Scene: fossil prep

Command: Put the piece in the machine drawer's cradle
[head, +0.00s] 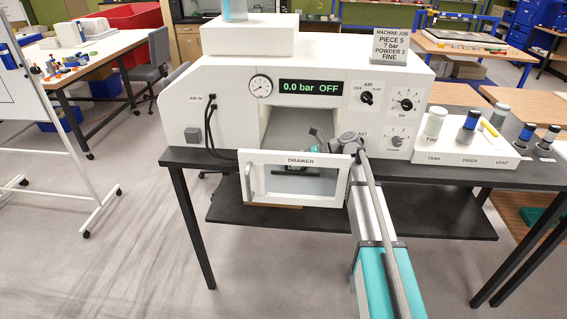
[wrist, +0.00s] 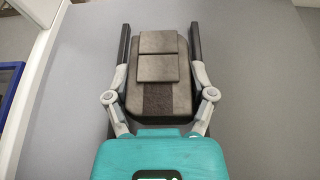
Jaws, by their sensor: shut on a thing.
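The piece (wrist: 160,75), a dark brown block with two flat plates on its top face and a darker band, is between the two fingers of my gripper (wrist: 160,40) in the wrist view. The gripper is shut on it. In the head view my arm reaches to the machine's open drawer (head: 293,160).
The white machine (head: 225,100) stands on a dark table (head: 440,172). Its display (head: 311,88) reads 0.0 bar OFF. A sign (head: 390,46) stands on top. A white rack (head: 455,143) of bottles is on the right. A whiteboard stand (head: 60,150) is on the left, with clear floor between.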

